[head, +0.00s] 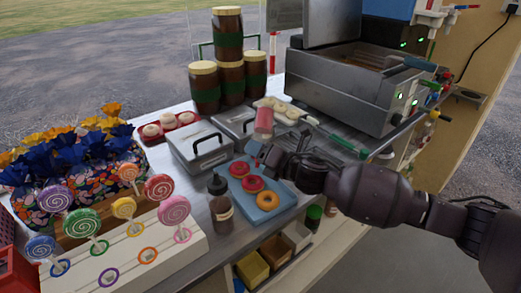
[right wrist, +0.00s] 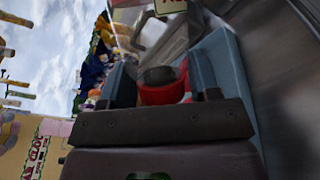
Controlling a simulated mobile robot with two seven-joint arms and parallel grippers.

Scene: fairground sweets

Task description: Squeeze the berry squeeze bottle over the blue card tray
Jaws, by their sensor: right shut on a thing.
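The blue card tray (head: 285,201) lies on the counter with two red-topped doughnuts (head: 253,184) and a plain golden one (head: 268,201) in it. My right gripper (head: 262,152) is above the tray's far end. It is shut on the berry squeeze bottle (head: 263,123), a pinkish-red bottle that rises above the fingers. In the right wrist view a red part of the bottle (right wrist: 162,93) shows between the blue fingers. My left gripper is not in view.
A brown bottle with a dark cap (head: 221,208) stands just left of the tray. Lidded metal boxes (head: 200,148) and a metal fryer (head: 345,90) stand behind. A lollipop stand (head: 130,250) is at left. Small bins (head: 252,270) sit below the counter's front edge.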

